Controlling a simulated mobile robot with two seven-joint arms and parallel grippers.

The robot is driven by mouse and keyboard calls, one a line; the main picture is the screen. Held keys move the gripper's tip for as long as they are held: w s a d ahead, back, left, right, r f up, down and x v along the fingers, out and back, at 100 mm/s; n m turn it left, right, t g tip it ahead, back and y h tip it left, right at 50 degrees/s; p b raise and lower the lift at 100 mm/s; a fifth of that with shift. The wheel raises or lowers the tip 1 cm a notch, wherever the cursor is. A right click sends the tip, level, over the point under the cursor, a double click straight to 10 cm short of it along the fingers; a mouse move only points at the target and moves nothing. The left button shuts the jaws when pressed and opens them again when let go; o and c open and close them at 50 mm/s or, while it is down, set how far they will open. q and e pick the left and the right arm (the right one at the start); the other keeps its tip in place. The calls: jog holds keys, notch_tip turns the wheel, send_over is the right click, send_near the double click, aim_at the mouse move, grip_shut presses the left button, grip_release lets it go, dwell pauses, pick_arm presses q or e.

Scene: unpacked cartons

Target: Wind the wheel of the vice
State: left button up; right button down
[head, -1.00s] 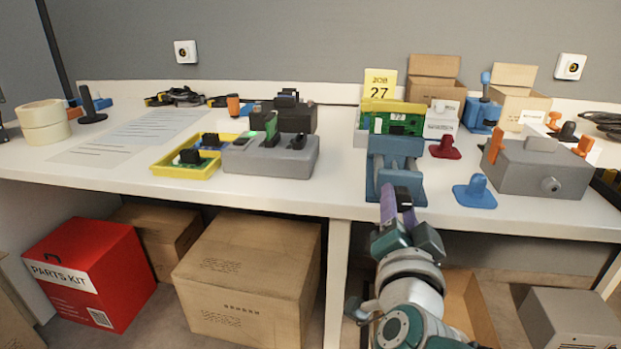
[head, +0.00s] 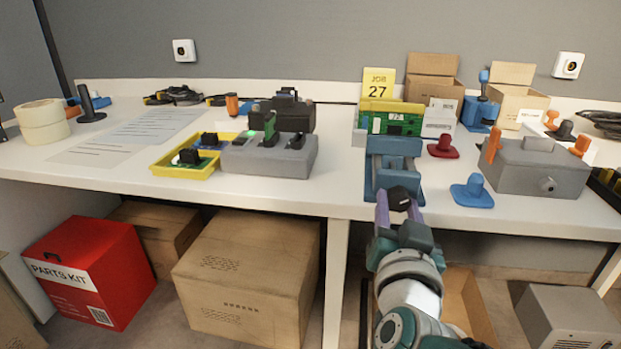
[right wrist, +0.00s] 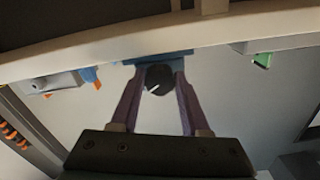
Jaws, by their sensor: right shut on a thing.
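The blue vice (head: 394,150) stands at the front edge of the table, right of the table's middle. Its black wheel (head: 402,194) faces me at the front edge. My right gripper (head: 401,203), with purple fingers, is shut on the wheel, one finger on each side. In the right wrist view the dark wheel (right wrist: 159,79) with a white mark sits between the fingertips of my right gripper (right wrist: 159,85), and a strip of the blue vice (right wrist: 176,57) shows behind it. My left gripper is not in view.
A blue knobbed piece (head: 473,192) and a red one (head: 442,146) stand right of the vice. A grey box with orange handles (head: 530,171) is further right. A green circuit board (head: 390,122) stands behind the vice. The table front left of the vice is clear.

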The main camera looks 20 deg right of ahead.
jog(key=shift+c, duration=1.9)
grip_release()
